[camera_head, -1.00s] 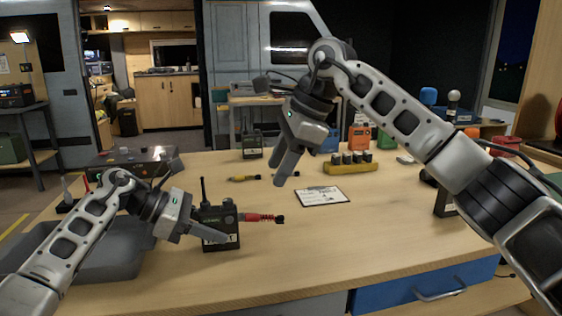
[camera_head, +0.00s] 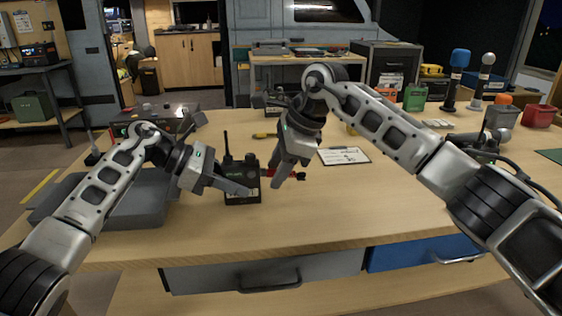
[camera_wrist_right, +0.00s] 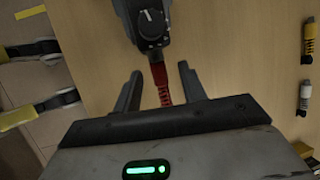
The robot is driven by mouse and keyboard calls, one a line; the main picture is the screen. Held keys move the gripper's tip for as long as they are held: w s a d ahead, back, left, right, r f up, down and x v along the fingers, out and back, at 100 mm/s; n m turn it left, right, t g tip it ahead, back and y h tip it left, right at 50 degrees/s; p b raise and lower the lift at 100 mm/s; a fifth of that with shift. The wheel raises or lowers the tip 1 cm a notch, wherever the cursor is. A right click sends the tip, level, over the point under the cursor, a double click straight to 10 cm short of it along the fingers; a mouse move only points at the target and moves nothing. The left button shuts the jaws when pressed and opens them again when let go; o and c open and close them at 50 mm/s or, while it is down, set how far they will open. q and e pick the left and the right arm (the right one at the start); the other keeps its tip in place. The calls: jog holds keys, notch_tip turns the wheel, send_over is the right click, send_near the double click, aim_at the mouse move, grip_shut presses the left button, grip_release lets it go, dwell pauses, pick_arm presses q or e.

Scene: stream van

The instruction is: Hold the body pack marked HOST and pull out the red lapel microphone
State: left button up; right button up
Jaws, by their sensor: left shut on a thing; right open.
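The dark body pack (camera_head: 243,196) stands upright on the table with its antenna up; its label is too small to read. My left gripper (camera_head: 248,187) is shut on the pack. The red lapel microphone (camera_head: 299,176) sticks out from the pack's right side, partly hidden by my right gripper (camera_head: 287,172). In the right wrist view, the open fingers of the right gripper (camera_wrist_right: 160,80) lie on either side of the red microphone (camera_wrist_right: 160,80), with gaps on both sides. The pack (camera_wrist_right: 150,22) and its round knob show at the top there.
A clipboard (camera_head: 343,155) lies right of the right gripper. A yellow connector (camera_wrist_right: 308,38) and a white one (camera_wrist_right: 304,97) show in the right wrist view. A grey case (camera_head: 140,200) is at the left. The table front is clear.

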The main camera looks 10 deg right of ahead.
aim_at(301, 171)
grip_shut()
jog(key=shift+d, duration=1.3)
jog(key=shift+d, duration=1.35)
pick_arm(q)
jog(key=o, duration=1.1)
